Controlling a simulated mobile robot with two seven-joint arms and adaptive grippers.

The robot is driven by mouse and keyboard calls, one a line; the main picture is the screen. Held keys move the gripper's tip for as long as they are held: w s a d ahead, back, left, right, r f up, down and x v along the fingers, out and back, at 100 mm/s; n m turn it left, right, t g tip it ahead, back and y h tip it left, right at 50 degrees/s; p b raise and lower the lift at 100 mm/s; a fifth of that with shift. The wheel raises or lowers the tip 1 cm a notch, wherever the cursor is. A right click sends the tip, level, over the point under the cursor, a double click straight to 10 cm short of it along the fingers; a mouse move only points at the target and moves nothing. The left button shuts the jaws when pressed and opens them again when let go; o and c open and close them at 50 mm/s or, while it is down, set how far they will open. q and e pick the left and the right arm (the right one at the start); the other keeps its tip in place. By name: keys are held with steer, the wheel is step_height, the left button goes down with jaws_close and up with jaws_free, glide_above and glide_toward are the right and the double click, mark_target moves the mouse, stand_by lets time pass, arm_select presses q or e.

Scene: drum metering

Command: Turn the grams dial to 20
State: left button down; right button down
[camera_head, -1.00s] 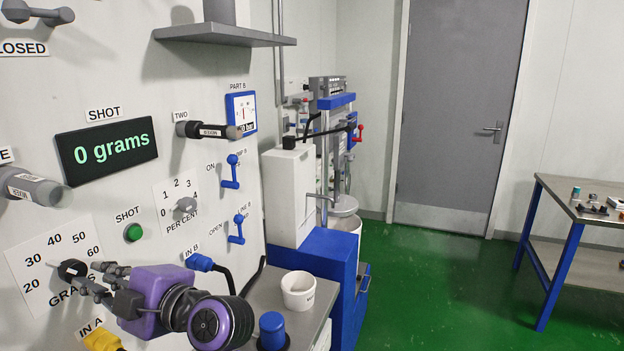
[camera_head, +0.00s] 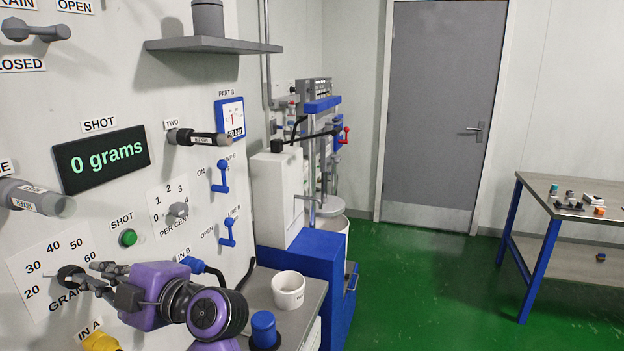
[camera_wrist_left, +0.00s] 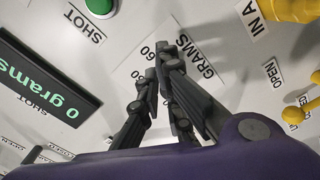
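The grams dial (camera_head: 70,276) is a dark knob on a white scale plate on the wall at lower left, marked 20 to 60. Its pointing direction is hard to read. The black display (camera_head: 102,160) above reads 0 grams. My left gripper (camera_head: 92,276), purple with dark fingers, is at the dial from the right, its fingertips at or very near the knob. In the left wrist view, the fingers (camera_wrist_left: 157,82) come close together in front of the scale and hide the knob. Whether they grip it cannot be told. My right gripper is not in view.
A percent dial (camera_head: 179,210) and a green shot button (camera_head: 128,238) are above and right of the gripper. A yellow fitting (camera_head: 100,342) sits below it. A white cup (camera_head: 288,290) and a blue-capped item (camera_head: 264,329) stand on the bench at right.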

arm_select(q)
steer(key=shift+w+a+r, duration=0.1)
steer(key=shift+w+r, duration=0.1)
steer(key=shift+r, duration=0.25)
stand_by(0.4)
steer(key=v, duration=0.5)
steer(key=shift+w+d+f, duration=0.15)
steer(key=shift+d+f, duration=0.15)
steer(key=shift+f, duration=0.15)
